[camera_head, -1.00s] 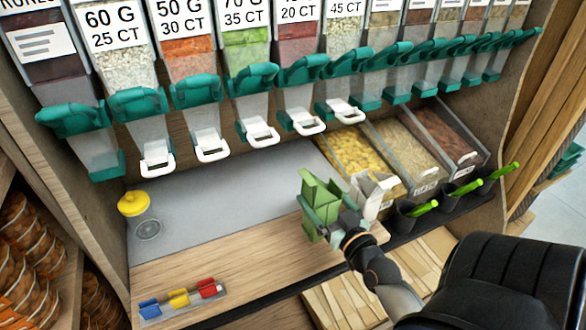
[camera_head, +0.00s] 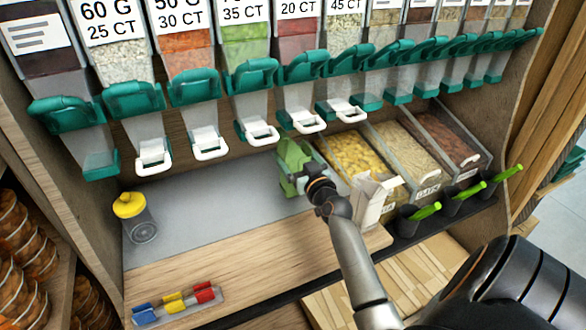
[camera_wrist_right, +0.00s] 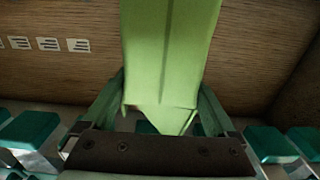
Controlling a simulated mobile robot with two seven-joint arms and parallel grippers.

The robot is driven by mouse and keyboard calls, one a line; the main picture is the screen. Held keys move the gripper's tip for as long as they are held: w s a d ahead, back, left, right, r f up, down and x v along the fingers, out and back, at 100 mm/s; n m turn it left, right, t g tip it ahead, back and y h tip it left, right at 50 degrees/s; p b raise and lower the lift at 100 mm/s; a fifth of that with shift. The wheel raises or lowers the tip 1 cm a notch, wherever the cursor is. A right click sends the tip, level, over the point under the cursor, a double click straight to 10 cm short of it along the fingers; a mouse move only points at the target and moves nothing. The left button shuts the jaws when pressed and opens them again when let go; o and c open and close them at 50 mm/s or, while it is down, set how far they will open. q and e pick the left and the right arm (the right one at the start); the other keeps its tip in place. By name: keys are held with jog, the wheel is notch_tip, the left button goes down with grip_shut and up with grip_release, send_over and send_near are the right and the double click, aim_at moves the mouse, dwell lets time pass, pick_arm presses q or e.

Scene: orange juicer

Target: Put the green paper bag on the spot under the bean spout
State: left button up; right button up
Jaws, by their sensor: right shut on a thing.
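The green paper bag (camera_head: 293,153) is held in my right gripper (camera_head: 291,180), over the back right part of the grey counter surface. It is just below the row of bean spouts, near the white-handled spout (camera_head: 303,120) under the "20 CT" bin. In the right wrist view the bag (camera_wrist_right: 170,50) stands between the two teal fingers (camera_wrist_right: 160,112), and the gripper is shut on it. Whether the bag's bottom touches the surface is hidden by the gripper and wrist. My left gripper is not in view.
A yellow-lidded jar (camera_head: 136,215) stands at the left, with coloured clips (camera_head: 175,303) in front. The grey surface (camera_head: 210,210) between is clear.

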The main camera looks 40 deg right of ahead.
aim_at(290, 160)
jog(key=shift+w+d, duration=0.15)
jog(key=shift+w, duration=0.25)
jog(key=shift+f+b, duration=0.4)
jog(key=shift+b, duration=0.1)
notch_tip(290, 160, down, 2)
jog(key=shift+b, duration=1)
jog(key=shift+f+b, duration=0.4)
jog(key=shift+r, duration=0.1)
jog(key=shift+f, duration=0.2)
jog(key=o, duration=1.5)
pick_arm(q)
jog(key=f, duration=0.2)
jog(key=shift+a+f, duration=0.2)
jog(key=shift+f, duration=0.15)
pick_arm(e)
jog(key=shift+o, duration=0.2)
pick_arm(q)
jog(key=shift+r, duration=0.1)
pick_arm(e)
jog(key=shift+r, duration=0.1)
